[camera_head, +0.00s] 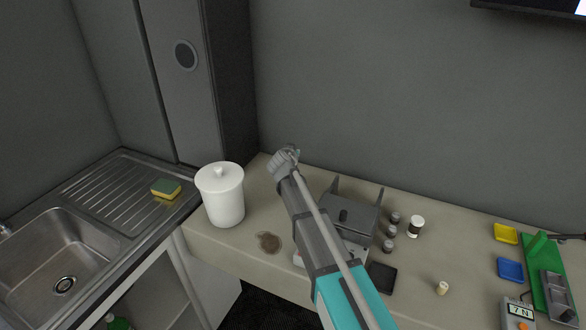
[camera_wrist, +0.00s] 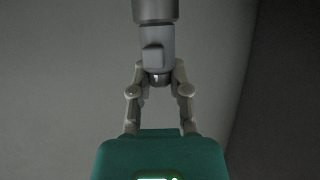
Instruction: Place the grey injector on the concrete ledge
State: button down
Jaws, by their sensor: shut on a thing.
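The grey injector (camera_wrist: 154,45) shows in the wrist view as a grey, stepped cylinder with a small block on its side. My gripper (camera_wrist: 157,80) is shut on its lower end, one finger on each side. The injector points up and out past the top edge of that view. In the head view my gripper (camera_head: 286,158) is up over the back of the counter, near the wall, and the injector cannot be made out clearly there. The pale, stone-like counter (camera_head: 225,246) runs below my arm; I cannot tell whether it is the concrete ledge.
A white lidded canister (camera_head: 221,196) stands left of my arm, beside a brown stain (camera_head: 269,242). A grey device (camera_head: 352,215), small grey jars and a white bottle (camera_head: 416,226) stand to the right. A sink (camera_head: 60,255) and a sponge (camera_head: 166,189) are at left.

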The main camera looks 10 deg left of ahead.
jog(key=shift+w+a+f+b, duration=0.25)
jog(key=shift+w+f+b, duration=0.7)
jog(key=shift+f, duration=0.25)
jog(key=shift+w+a+f+b, duration=0.2)
jog(key=shift+w+f+b, duration=0.6)
jog(key=shift+f+b, duration=0.3)
jog(key=shift+w+f+b, duration=0.3)
jog(key=shift+f+b, duration=0.05)
jog(key=shift+f, duration=0.1)
jog(key=shift+w+a+f+b, duration=0.1)
jog(key=shift+w+f+b, duration=0.05)
jog(key=shift+f+b, duration=0.25)
notch_tip(320, 180, down, 2)
jog(key=shift+f+b, duration=0.1)
jog(key=shift+b, duration=1)
jog(key=shift+s, duration=0.2)
jog(key=shift+s+d+b, duration=0.25)
jog(key=shift+s+b, duration=0.1)
jog(key=shift+b, duration=0.25)
jog(key=shift+w+a, duration=0.1)
